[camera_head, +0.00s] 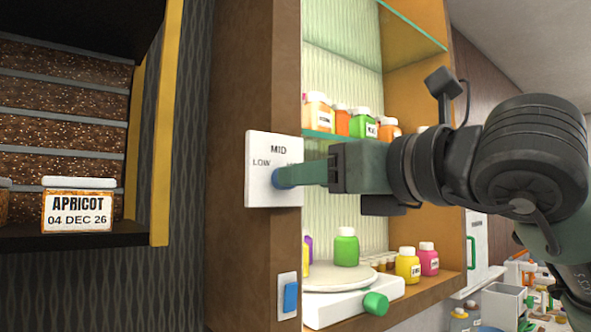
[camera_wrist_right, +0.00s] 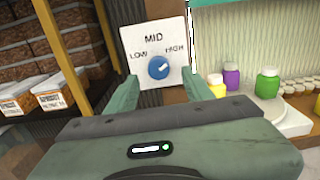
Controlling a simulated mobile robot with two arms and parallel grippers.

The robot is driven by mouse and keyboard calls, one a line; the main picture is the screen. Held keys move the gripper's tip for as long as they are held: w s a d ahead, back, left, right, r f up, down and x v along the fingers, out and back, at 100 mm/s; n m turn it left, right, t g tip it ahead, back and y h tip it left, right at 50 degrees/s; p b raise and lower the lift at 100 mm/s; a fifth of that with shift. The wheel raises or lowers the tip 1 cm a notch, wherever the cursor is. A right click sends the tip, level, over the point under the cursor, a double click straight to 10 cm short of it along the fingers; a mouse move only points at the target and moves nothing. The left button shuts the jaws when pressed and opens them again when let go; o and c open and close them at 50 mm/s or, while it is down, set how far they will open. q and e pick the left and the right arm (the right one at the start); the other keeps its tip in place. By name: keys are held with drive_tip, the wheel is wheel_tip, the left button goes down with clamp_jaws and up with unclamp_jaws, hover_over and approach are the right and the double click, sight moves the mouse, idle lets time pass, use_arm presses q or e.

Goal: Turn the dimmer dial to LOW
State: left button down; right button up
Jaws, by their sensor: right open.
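The dimmer is a white plate (camera_head: 258,185) on a brown wooden post, marked LOW, MID and HIGH. Its round blue dial (camera_wrist_right: 158,68) shows clearly in the right wrist view, with a light pointer mark aimed up and to the right, between MID and HIGH. In the head view the blue dial (camera_head: 281,179) is partly hidden by my right gripper (camera_head: 285,176), which reaches in from the right. In the right wrist view the open fingers of my right gripper (camera_wrist_right: 158,80) stand on either side of the dial, apart from it. My left gripper is not in view.
A blue rocker switch (camera_head: 290,297) sits lower on the same post. Right of it is a shelf with a white turntable (camera_head: 340,280), a green jar (camera_head: 346,247) and other coloured jars. At left, a dark shelf holds an APRICOT box (camera_head: 77,206).

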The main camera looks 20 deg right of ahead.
drive_tip(key=p+x, duration=0.1)
drive_tip(key=x, duration=0.3)
drive_tip(key=shift+s, duration=0.1)
clamp_jaws()
